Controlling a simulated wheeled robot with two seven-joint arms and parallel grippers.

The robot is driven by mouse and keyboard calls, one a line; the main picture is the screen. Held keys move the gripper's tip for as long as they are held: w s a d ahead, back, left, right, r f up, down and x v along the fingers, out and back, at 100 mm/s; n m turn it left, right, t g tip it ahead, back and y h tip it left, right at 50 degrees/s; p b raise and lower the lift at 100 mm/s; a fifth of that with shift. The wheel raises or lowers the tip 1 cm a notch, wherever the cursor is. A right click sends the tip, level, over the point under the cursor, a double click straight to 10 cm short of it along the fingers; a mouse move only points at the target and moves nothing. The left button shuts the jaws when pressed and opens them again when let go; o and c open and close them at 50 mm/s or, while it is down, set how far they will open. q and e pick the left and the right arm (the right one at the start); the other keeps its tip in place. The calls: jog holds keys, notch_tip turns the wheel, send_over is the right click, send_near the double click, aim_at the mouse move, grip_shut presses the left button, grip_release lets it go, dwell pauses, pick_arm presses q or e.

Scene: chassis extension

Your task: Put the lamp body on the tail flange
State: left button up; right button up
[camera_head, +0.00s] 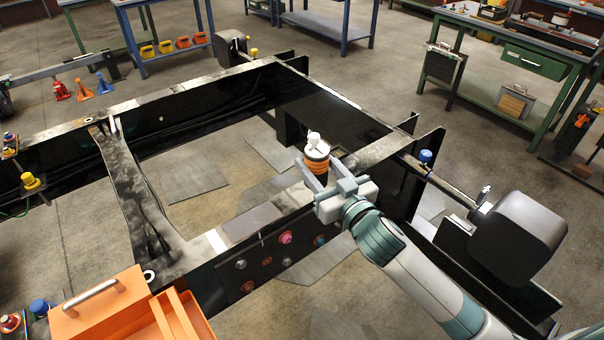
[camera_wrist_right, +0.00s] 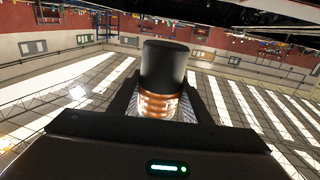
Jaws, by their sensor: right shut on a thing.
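My right gripper (camera_head: 328,180) is shut on the lamp body (camera_head: 317,158), an upright orange-banded piece with a white top. It is held above the near rail of the black chassis frame, apart from it as far as I can tell. In the right wrist view the lamp body (camera_wrist_right: 162,85) shows a dark cylindrical end and a glossy orange band between the two fingers (camera_wrist_right: 162,100). I cannot tell for sure which part is the tail flange; black upright plates (camera_head: 428,150) stand at the frame's right end. My left gripper is out of view.
The near chassis rail (camera_head: 255,222) and a cross member (camera_head: 135,185) lie left of my arm. A dark grey block (camera_head: 520,233) on a shaft stands at right. An orange toolbox (camera_head: 100,308) is at bottom left. Green (camera_head: 530,60) and blue benches stand behind.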

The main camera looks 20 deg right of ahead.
jog(key=w+f, duration=0.1)
jog(key=w+a, duration=0.1)
jog(key=w+a+f, duration=0.1)
jog(key=w, duration=0.1)
jog(key=shift+a+f+p, duration=0.2)
jog(key=shift+f+p, duration=0.15)
jog(key=shift+f+p, duration=0.4)
jog(key=shift+f, duration=1.15)
jog(key=shift+s+f, duration=0.1)
jog(key=shift+f, duration=0.35)
jog(key=shift+f, duration=0.15)
jog(key=o, duration=1.1)
jog(key=shift+o, duration=0.2)
